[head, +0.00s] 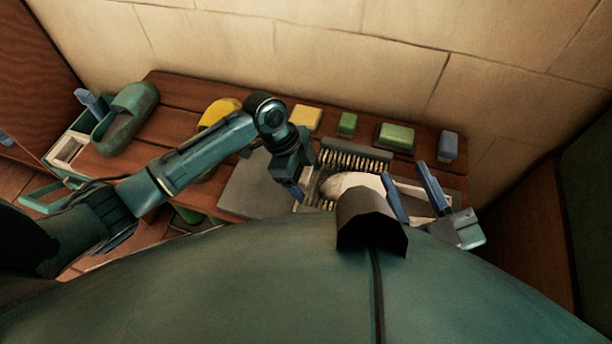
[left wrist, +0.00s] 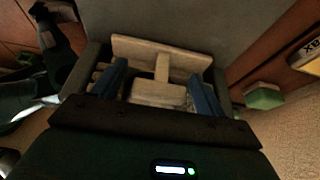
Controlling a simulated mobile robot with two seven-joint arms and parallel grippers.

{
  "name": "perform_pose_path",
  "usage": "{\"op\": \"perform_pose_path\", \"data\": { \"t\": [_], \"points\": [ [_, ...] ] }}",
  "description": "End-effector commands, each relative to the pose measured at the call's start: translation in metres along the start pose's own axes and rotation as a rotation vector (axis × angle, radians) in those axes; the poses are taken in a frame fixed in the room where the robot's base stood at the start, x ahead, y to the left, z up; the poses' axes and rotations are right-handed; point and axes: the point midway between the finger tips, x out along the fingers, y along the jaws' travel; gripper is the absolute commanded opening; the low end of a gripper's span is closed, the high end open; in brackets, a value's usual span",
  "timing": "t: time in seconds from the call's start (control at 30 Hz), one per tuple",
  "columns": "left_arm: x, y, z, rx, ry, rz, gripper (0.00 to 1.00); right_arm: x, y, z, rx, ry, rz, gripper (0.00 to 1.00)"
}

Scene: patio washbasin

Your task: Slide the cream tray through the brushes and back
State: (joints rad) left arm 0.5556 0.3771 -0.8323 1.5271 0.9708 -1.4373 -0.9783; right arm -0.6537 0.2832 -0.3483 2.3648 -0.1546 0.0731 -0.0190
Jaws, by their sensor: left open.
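The cream tray (left wrist: 160,93) shows in the left wrist view as a pale block with a stem and a crossbar. My left gripper (left wrist: 160,80) is open, its blue fingers either side of the tray's stem and block, apart from them as far as I can tell. In the head view the left gripper (head: 297,192) hangs at the left end of the brushes (head: 355,159). A pale rounded object (head: 350,184) lies beside the bristles, partly hidden by my body. My right gripper (head: 416,192) is open, its two fingers apart, over the right end of the brushes.
A grey mat (head: 245,187) lies left of the brushes. A yellow block (head: 305,118), green blocks (head: 396,138) and a blue-grey block (head: 448,146) line the back, near the wall. A green sandal (head: 126,118) and a yellow item (head: 219,111) stand further left.

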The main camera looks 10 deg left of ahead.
Motion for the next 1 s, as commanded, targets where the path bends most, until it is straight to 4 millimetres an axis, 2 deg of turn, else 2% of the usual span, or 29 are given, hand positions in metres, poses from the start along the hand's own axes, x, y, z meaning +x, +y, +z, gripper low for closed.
{"op": "perform_pose_path", "data": {
  "t": [0.07,0.17,0.83,1.0],
  "points": [
    [-0.0001,0.0001,-0.0001,0.000,0.000,0.000,0.73,0.0001,0.0001,-0.0002,0.000,0.000,0.000,0.36],
    [-0.0002,0.0001,-0.0001,0.000,0.000,0.000,0.66,0.0001,0.0001,-0.0002,0.000,0.000,0.000,0.36],
    [-0.0006,0.0001,0.0000,-0.001,0.000,0.001,0.11,0.0001,0.0000,-0.0001,0.000,-0.001,0.000,0.36],
    [-0.0023,0.0001,0.0024,-0.001,-0.001,0.001,0.10,0.0004,0.0003,-0.0019,-0.002,-0.001,-0.001,0.36]
  ]
}}
